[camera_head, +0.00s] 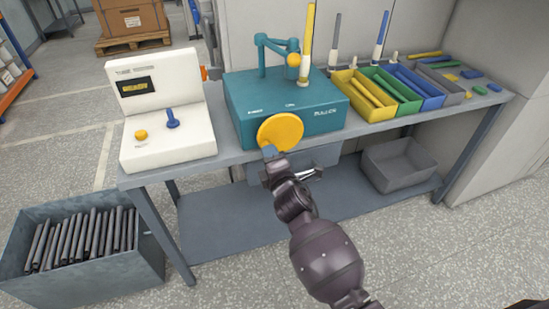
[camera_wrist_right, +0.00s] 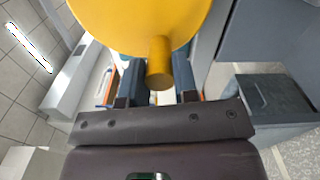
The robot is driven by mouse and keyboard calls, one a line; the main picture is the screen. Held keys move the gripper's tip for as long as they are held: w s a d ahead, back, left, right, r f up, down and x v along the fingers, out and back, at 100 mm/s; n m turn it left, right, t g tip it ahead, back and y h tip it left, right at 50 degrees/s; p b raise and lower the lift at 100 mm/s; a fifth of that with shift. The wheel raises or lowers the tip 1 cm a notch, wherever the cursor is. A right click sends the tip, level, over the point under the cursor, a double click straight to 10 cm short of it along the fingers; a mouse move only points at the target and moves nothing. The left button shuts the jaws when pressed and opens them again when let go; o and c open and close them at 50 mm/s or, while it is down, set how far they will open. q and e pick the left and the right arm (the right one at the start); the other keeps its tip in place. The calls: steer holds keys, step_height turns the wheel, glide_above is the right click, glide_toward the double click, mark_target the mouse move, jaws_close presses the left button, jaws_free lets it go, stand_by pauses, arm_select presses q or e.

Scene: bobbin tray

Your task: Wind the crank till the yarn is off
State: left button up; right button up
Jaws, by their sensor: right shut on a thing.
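A teal box (camera_head: 285,105) stands on the bench with a yellow crank disc (camera_head: 281,131) on its front face. My right gripper (camera_head: 271,153) is at the lower left of the disc. In the right wrist view, the yellow disc (camera_wrist_right: 140,20) fills the top, and its peg handle (camera_wrist_right: 160,65) sits between the fingers, which are shut on it. A tall yellow bobbin (camera_head: 308,40) stands upright on the box, beside a teal guide arm (camera_head: 275,44) with a yellow knob (camera_head: 294,60). I cannot make out any yarn. My left gripper is not in view.
A white console (camera_head: 165,115) with a blue lever stands left of the box. Yellow, green, blue and grey trays (camera_head: 376,113) stand to the right. A grey bin (camera_head: 400,165) is on the lower shelf. A bin of dark rods (camera_head: 80,250) stands on the floor.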

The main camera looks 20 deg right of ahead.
mark_target(268, 129)
steer(key=r+m+p, duration=0.1)
steer(key=r+m, duration=0.1)
steer(key=shift+a+m, duration=0.1)
steer(key=shift+m, duration=0.3)
steer(key=m+p, duration=0.1)
steer(key=r+m+p, duration=0.1)
steer(key=m, duration=0.1)
steer(key=shift+r+m, duration=0.25)
steer(key=shift+m, duration=0.05)
steer(key=shift+d+r+m+p, duration=0.25)
steer(key=shift+r+m+p, duration=0.2)
steer(key=shift+m+p, duration=0.55)
steer(key=shift+d+r+m, duration=0.15)
steer(key=shift+r+m, duration=0.05)
steer(key=shift+m, duration=0.7)
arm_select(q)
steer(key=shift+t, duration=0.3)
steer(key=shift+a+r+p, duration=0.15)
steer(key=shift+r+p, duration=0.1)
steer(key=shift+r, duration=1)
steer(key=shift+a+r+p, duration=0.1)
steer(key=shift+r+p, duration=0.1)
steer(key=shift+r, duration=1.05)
arm_select(e)
steer(key=shift+d+r+m, duration=0.1)
steer(key=shift+d+m, duration=0.1)
steer(key=shift+m, duration=0.5)
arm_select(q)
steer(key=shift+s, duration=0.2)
